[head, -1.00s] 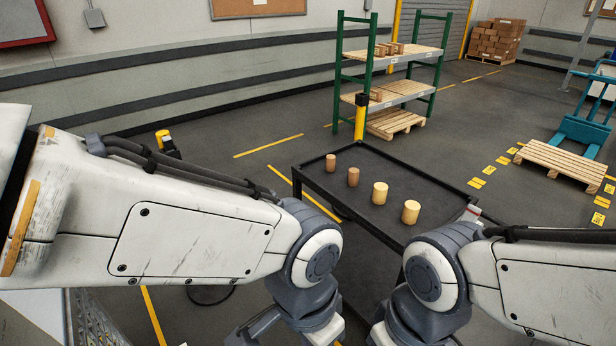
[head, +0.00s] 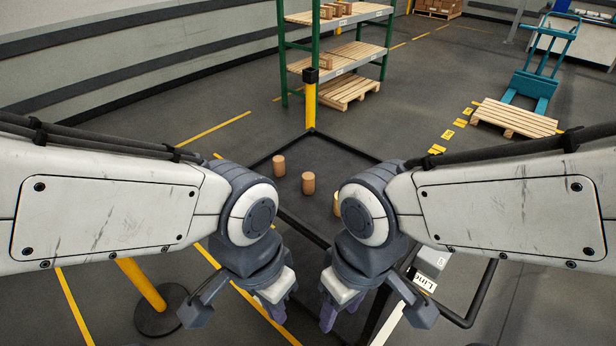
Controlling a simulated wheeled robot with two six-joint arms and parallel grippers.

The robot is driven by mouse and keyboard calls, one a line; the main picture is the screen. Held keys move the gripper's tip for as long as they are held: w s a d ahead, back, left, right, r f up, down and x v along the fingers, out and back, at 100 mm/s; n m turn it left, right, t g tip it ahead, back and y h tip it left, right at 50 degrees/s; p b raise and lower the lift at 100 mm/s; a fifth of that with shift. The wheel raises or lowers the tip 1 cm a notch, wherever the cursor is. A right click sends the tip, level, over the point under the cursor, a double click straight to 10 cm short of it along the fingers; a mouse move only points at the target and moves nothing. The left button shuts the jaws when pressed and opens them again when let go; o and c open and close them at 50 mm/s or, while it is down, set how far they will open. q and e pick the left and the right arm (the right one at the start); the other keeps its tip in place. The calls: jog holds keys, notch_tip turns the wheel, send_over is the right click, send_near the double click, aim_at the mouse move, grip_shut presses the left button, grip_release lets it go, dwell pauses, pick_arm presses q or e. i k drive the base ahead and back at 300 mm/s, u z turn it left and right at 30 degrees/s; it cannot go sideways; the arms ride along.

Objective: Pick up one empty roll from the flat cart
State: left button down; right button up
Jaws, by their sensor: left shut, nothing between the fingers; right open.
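The flat cart (head: 352,143) has a dark top with a black rim and stands ahead of me. Three upright rolls show on it in a slanting row: a tan one (head: 279,166), a middle one (head: 308,183), and a paler one (head: 336,205) partly covered by my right arm. Any further roll is hidden behind that arm. My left gripper (head: 276,312) is shut and empty, low in the picture on the near side of the rolls. My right gripper (head: 338,312) is open and empty, close to its right. Neither touches a roll.
A green-framed shelf (head: 345,59) stands beyond the cart, with a yellow post (head: 310,106) at the cart's far corner. A yellow post with a round base (head: 159,320) stands at lower left.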

aim_at(308, 178)
jog(key=k, duration=1.25)
jog(key=z, duration=0.15)
jog(key=i, duration=1.95)
jog(key=u, duration=0.25)
